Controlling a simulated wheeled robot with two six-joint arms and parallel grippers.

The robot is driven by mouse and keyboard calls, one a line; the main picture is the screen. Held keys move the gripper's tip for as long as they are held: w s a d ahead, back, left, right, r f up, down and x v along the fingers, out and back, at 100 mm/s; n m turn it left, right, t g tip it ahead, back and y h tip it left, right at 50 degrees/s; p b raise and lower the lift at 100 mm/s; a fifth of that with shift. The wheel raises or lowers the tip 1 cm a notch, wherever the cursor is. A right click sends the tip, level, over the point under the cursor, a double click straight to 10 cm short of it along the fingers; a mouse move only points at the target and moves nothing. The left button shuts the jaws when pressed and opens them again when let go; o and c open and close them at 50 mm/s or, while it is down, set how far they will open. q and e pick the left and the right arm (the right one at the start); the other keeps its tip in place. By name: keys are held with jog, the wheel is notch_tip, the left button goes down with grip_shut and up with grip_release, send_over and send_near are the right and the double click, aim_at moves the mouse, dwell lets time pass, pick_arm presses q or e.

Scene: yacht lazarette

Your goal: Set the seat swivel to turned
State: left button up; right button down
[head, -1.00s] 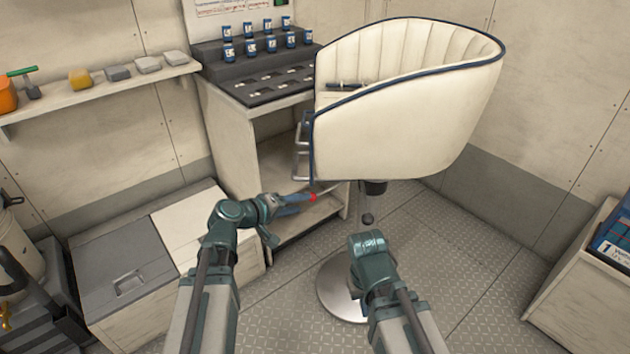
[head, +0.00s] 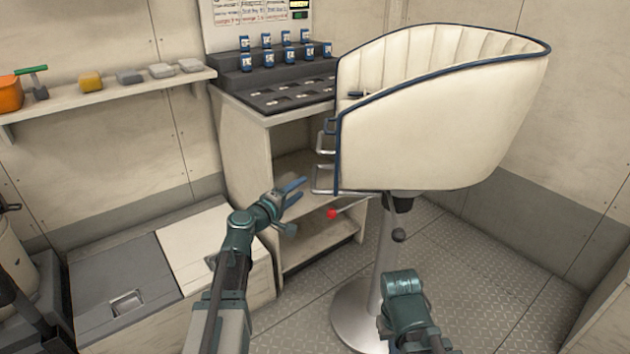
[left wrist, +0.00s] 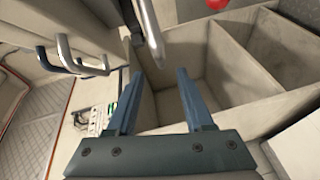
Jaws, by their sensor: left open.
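The seat (head: 440,130) is a cream helm chair with blue piping on a metal pedestal (head: 375,290), its open side towards the back left in the head view. A dark knob (head: 398,235) hangs below the seat by the post. My left gripper (head: 301,190) is open and empty, up and left of the red knob, apart from it. In the left wrist view its fingers (left wrist: 158,80) are spread, and the red knob (left wrist: 217,3) is cut off at the top. My right gripper is not visible.
Metal foot rails (head: 325,155) project from the seat's left side. An open-shelved cabinet (head: 290,245) stands behind the gripper, with a rack of blue cans (head: 275,60) on top. A low locker (head: 130,285) is at left. Floor right of the pedestal is clear.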

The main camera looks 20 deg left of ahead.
aim_at(315, 176)
pick_arm(q)
jog(key=x, duration=0.8)
jog(key=shift+w+d+b, duration=0.1)
jog(key=shift+w+b, duration=0.2)
jog(key=shift+b, duration=0.05)
grip_shut()
dwell(1.0)
